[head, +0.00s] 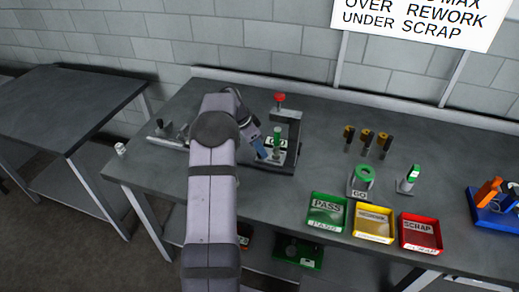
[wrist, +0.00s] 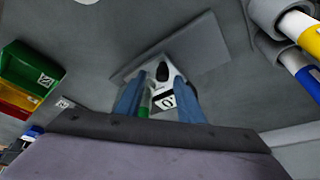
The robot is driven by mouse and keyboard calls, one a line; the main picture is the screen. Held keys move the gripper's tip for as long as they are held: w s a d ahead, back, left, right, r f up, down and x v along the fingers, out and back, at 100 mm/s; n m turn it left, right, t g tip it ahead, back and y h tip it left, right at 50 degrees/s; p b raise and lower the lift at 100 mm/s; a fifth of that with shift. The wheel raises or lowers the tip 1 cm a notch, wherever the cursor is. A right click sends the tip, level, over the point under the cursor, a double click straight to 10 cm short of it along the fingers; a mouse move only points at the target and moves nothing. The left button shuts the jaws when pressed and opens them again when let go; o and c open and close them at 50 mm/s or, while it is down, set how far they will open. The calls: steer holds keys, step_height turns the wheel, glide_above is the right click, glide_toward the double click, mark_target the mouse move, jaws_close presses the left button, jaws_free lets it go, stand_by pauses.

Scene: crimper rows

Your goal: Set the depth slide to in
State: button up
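My gripper (head: 262,149) is over the dark fixture (head: 287,166) near the back of the bench, left of a green upright part (head: 277,138). In the wrist view my two blue fingers (wrist: 159,100) stand apart, with no object clearly clamped. Beyond and between them are a white part with a dark knob (wrist: 163,71), a white label (wrist: 165,102) and a green part (wrist: 145,104) close to the left finger. Whether a finger touches any of these I cannot tell. I cannot tell which part is the depth slide or read its setting; my arm and fingers cover part of the fixture.
A red knob (head: 280,97) tops the fixture's post. Right of it stand several black-and-yellow pieces (head: 367,138), a green ring labelled GO (head: 363,175) and another green-topped piece (head: 409,177). Green (head: 327,211), yellow (head: 373,222) and red (head: 420,232) trays line the front.

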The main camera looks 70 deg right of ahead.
steer(key=b+v, duration=0.2)
steer(key=v, duration=0.4)
steer(key=shift+r, duration=0.3)
steer(key=shift+a, duration=0.1)
steer(key=shift+w, duration=0.15)
steer(key=w+a+n+t+y, duration=0.1)
steer(key=w+a+n, duration=0.5)
steer(key=w+a, duration=0.6)
steer(key=w+a+n+t, duration=0.2)
steer(key=w+a+n, duration=0.5)
steer(key=a, duration=0.8)
steer(key=s+a+f+n+y, duration=0.15)
steer(key=a+n, duration=0.55)
steer(key=a, duration=1)
steer(key=s+a+f+n, duration=0.4)
steer(key=s+a+n, duration=0.3)
steer(key=a, duration=0.5)
steer(key=shift+s+y, duration=0.35)
steer(key=shift+s, duration=0.5)
steer(key=shift+a, duration=0.15)
